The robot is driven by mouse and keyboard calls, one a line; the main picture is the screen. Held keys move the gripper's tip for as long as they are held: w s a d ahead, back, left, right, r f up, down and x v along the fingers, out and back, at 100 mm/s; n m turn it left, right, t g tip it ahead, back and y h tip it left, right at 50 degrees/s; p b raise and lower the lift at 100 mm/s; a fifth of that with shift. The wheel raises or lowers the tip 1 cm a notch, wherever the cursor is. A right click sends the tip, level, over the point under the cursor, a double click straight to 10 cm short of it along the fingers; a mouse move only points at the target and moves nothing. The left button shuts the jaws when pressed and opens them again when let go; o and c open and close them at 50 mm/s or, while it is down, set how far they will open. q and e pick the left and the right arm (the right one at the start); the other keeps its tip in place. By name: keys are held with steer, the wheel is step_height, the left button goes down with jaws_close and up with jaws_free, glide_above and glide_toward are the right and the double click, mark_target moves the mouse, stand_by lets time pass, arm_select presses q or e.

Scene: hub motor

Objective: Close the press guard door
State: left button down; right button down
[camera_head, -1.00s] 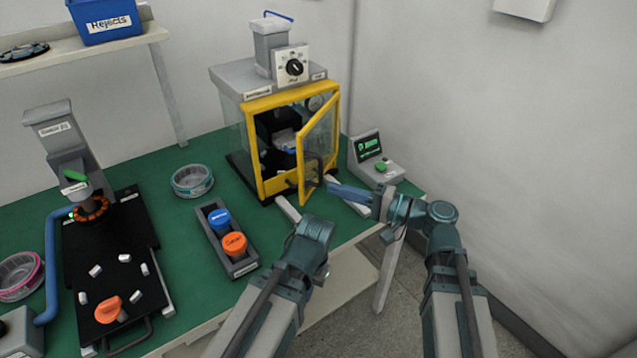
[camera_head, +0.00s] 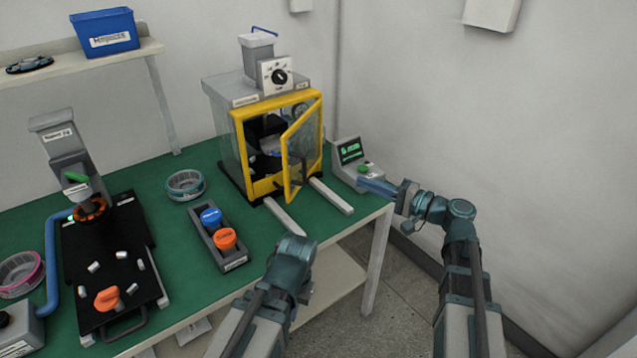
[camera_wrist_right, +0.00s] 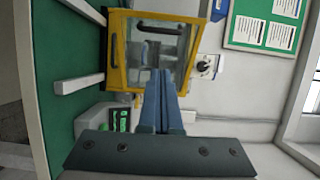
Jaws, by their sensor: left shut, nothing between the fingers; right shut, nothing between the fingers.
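The press (camera_head: 230,90) stands at the back right of the green bench. Its yellow-framed guard door (camera_head: 290,150) with a clear pane stands partly open, swung out toward the front. The door also shows in the right wrist view (camera_wrist_right: 188,55), with a dark handle (camera_wrist_right: 158,27) across it. My right gripper (camera_head: 364,183) is shut and empty, to the right of the door and in front of the small green-screen box, apart from the door in the head view. In the right wrist view its blue fingers (camera_wrist_right: 160,80) overlap the door's lower edge. My left gripper's fingertips are hidden behind its wrist.
A small box with a green screen (camera_head: 352,152) stands right of the press. Two pale rails (camera_head: 331,196) stick out before it. A tray with blue and orange knobs (camera_head: 232,262), a round dish (camera_head: 186,184) and a black fixture (camera_head: 110,260) lie to the left.

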glide_toward(289, 168)
steer(key=shift+w+a, duration=0.15)
steer(key=shift+w, duration=0.6)
steer(key=shift+w+a, duration=0.15)
steer(key=shift+w, duration=0.65)
steer(key=a+m+t+h, duration=0.1)
steer(key=a, duration=0.1)
steer(key=a+m+t+h, duration=0.1)
steer(key=a, duration=0.1)
steer(key=a+t, duration=0.1)
steer(key=a, duration=0.1)
steer(key=shift+w+a+m+h, duration=0.1)
steer(key=shift+w+m+h, duration=0.25)
steer(key=shift+m+h, duration=0.05)
steer(key=w+a, duration=0.3)
steer(key=a, duration=0.3)
steer(key=shift+w+a, duration=0.35)
